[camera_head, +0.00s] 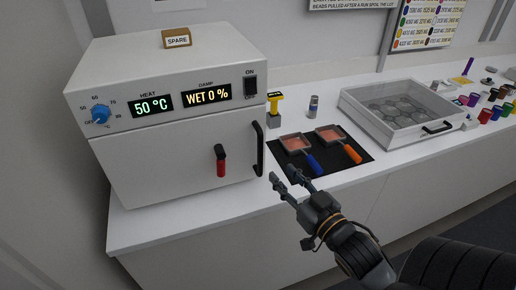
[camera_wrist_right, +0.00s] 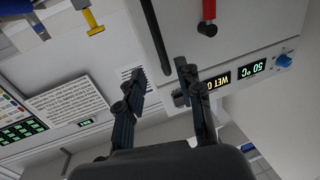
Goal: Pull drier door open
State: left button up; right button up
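The drier (camera_head: 170,100) is a white box at the left of the counter, its displays reading 50 °C and WET 0 %. Its front door (camera_head: 150,175) looks shut. A black upright bar handle (camera_head: 259,150) is at the door's right edge. A red lever with a black pivot (camera_head: 221,162) hangs down left of the handle. My right gripper (camera_head: 281,176) is open and empty, just right of and below the handle, apart from it. In the right wrist view, the handle (camera_wrist_right: 155,35) and red lever (camera_wrist_right: 208,14) lie beyond the open fingers (camera_wrist_right: 161,72). My left gripper is not seen.
A dark mat (camera_head: 350,158) with two pans, blue- and orange-handled, lies right of the drier, near my gripper. A yellow-topped tool (camera_head: 275,108) and a small jar (camera_head: 313,105) stand behind. A clear-lidded case (camera_head: 400,110) and several coloured jars are farther right.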

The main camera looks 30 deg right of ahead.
aim_at(262, 152)
jog(key=w+p, duration=0.1)
jog(key=w, duration=0.4)
jog(key=w+p, duration=0.1)
jog(key=w, duration=0.4)
jog(key=shift+w+d+r+p, duration=0.1)
jog(key=shift+w+d+p, duration=0.1)
jog(key=shift+p, duration=0.1)
jog(key=shift+w, duration=0.6)
grip_shut()
